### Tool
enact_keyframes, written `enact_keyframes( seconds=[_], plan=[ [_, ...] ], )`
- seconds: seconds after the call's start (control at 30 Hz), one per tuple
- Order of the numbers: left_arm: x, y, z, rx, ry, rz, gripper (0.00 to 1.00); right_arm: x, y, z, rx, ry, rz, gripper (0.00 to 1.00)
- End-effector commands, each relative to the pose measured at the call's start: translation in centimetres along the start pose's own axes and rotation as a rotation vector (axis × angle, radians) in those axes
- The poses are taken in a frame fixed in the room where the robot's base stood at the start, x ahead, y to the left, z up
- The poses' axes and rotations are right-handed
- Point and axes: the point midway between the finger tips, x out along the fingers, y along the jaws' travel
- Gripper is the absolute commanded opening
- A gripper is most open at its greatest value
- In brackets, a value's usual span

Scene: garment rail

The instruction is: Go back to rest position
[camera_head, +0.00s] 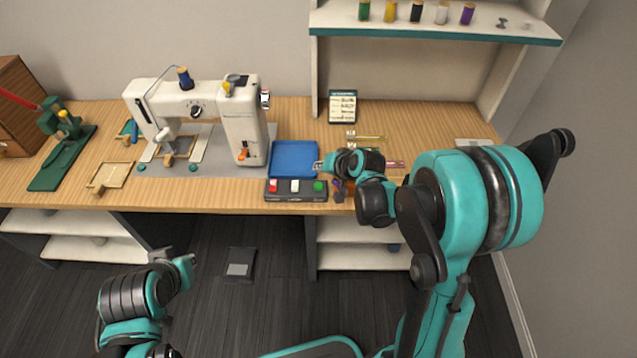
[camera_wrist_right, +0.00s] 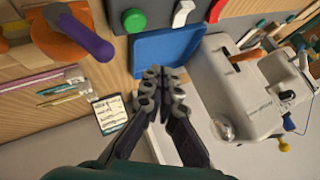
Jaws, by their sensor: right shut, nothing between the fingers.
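My right arm reaches in from the right over the table. Its gripper (camera_head: 319,166) hangs near the right edge of the blue tray (camera_head: 294,158). In the right wrist view my right gripper (camera_wrist_right: 164,82) is shut with nothing between its fingers, and the blue tray (camera_wrist_right: 160,55) shows just past the fingertips. My left arm (camera_head: 130,300) is folded low at the lower left, in front of the table and clear of it. Its fingers cannot be made out.
A white sewing machine (camera_head: 240,125) stands left of the tray; it also fills the right of the wrist view (camera_wrist_right: 225,85). A control box with red, white and green buttons (camera_head: 295,196) sits at the front edge. A shelf with spools (camera_head: 430,30) overhangs the back right.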

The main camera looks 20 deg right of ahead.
Motion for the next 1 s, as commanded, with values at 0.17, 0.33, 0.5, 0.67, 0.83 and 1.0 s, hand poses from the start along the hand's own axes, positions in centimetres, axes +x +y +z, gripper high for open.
enact_keyframes(
  seconds=[0.17, 0.33, 0.5, 0.67, 0.83, 1.0],
  plan=[
    [0.1, 0.0, 0.1, 0.000, 0.000, 0.000, 0.00, 0.1, 0.0, 0.0, 0.000, 0.000, 0.000, 0.00],
    [0.1, 0.0, 0.0, 0.000, 0.000, 0.000, 0.00, 0.0, 0.0, 0.1, -0.001, 0.000, 0.000, 0.00],
    [0.0, 0.0, 0.0, 0.000, 0.000, 0.000, 0.00, -2.2, -0.8, 0.5, -0.039, -0.007, 0.020, 0.00],
    [0.0, 0.0, 0.0, 0.000, 0.000, 0.000, 0.00, -7.4, -2.0, 2.2, -0.136, -0.024, 0.071, 0.00],
    [0.0, 0.0, 0.0, 0.000, 0.000, 0.000, 0.00, -13.2, -2.3, 5.1, -0.255, -0.043, 0.134, 0.00],
    [0.1, 0.0, 0.0, 0.000, 0.000, 0.000, 0.00, -18.2, -1.4, 8.6, -0.372, -0.060, 0.196, 0.00]
  ],
)
